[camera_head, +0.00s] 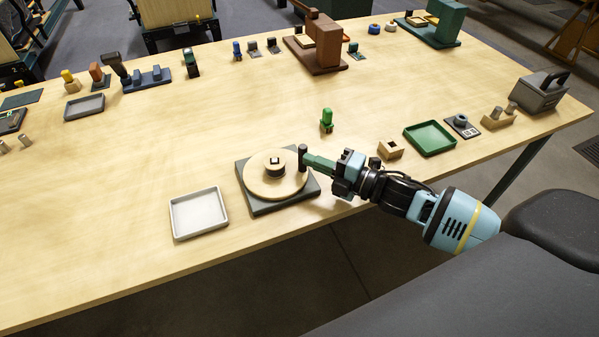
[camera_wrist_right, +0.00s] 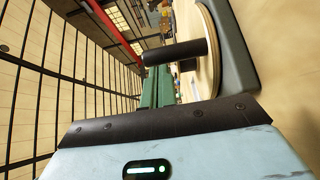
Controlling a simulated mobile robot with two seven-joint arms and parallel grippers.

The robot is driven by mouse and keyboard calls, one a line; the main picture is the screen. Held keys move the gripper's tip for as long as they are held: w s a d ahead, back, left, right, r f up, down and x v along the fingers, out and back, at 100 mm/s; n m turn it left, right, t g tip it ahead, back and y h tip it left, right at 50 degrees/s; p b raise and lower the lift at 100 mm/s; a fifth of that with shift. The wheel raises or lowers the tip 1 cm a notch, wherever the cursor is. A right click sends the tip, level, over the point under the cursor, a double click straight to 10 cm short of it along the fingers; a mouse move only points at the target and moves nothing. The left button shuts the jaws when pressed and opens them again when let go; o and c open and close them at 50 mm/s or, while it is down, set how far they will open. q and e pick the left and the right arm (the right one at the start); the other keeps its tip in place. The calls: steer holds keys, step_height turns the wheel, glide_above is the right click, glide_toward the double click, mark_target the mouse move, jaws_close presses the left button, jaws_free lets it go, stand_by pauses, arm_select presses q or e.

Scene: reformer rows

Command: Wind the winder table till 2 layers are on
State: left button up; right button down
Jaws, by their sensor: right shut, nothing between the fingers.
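The winder table is a round wooden disc (camera_head: 258,188) on a dark square base (camera_head: 285,203), with a dark hub (camera_head: 275,165) at its middle. A dark upright handle (camera_head: 303,155) stands at the disc's right rim. My right gripper (camera_head: 308,160) points left with its green fingers shut, its tips right beside the handle; I cannot tell if they touch it. In the right wrist view the handle (camera_wrist_right: 176,52) lies across the tips of the green fingers (camera_wrist_right: 158,85), and the disc's edge (camera_wrist_right: 208,45) shows beyond. How many layers are on the hub I cannot tell. My left gripper is not in view.
A pale grey tray (camera_head: 199,231) lies left of the winder. A green bottle-like piece (camera_head: 327,121) stands behind my right gripper. A small wooden block (camera_head: 391,150) and a green tray (camera_head: 430,150) are to the right. The table's middle left is clear.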

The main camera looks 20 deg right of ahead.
steer(key=shift+w+d, duration=0.4)
steer(key=shift+w, duration=0.25)
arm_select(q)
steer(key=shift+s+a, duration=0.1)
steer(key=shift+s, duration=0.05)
arm_select(e)
steer(key=shift+w+d, duration=0.2)
steer(key=shift+w, duration=0.15)
steer(key=shift+w, duration=0.1)
steer(key=shift+d, duration=0.1)
